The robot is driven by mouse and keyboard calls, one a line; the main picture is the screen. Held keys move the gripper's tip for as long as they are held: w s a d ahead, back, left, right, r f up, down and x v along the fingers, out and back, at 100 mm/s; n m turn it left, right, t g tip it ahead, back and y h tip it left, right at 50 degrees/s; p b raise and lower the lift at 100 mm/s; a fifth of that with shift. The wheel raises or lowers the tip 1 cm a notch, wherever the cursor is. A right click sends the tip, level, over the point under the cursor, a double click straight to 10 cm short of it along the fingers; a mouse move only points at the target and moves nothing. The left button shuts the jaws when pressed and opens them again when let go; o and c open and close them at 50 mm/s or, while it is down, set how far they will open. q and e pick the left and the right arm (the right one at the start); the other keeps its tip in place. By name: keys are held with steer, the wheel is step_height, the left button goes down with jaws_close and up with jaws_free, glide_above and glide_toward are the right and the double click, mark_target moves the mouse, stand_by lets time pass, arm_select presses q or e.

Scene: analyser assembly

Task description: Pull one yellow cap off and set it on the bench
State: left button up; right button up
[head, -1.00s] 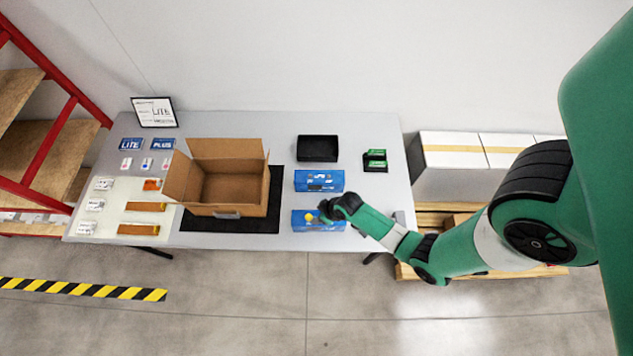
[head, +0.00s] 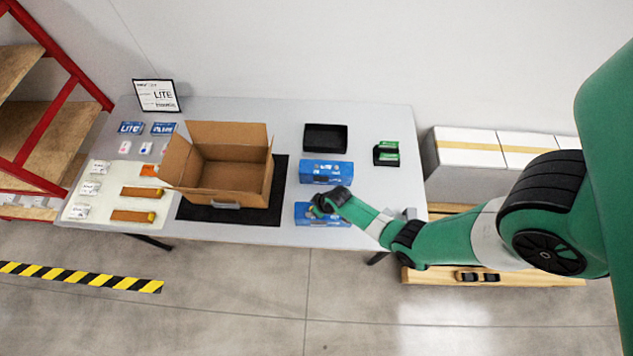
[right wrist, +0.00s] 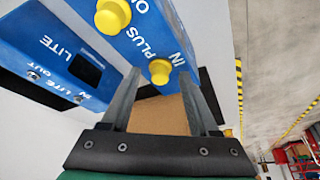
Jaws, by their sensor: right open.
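The nearer blue PLUS unit (head: 335,221) lies on the bench, partly hidden by my right gripper. In the right wrist view the PLUS unit (right wrist: 135,47) has one yellow cap (right wrist: 160,70) beside "IN" and another yellow cap (right wrist: 113,15) beside "OU...", cut by the top edge. My right gripper (right wrist: 160,76) is open, with the cap by "IN" appearing between its fingertips; contact cannot be told. In the head view the right gripper (head: 319,206) is over the nearer unit. The blue LITE unit (right wrist: 57,52) shows ports without yellow caps. My left gripper is not in view.
The grey bench (head: 375,205) is clear right of the blue units. An open cardboard box (head: 190,170) stands on a black mat (head: 240,218) to their left. A black tray (head: 325,138) and green items (head: 387,152) lie behind. A second blue unit (head: 326,172) lies behind the nearer one.

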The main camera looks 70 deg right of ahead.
steer(key=shift+c, duration=0.2)
jaws_close()
stand_by(0.3)
steer(key=shift+r+p, duration=0.45)
steer(key=shift+r+p, duration=3.35)
steer(key=shift+r, duration=0.15)
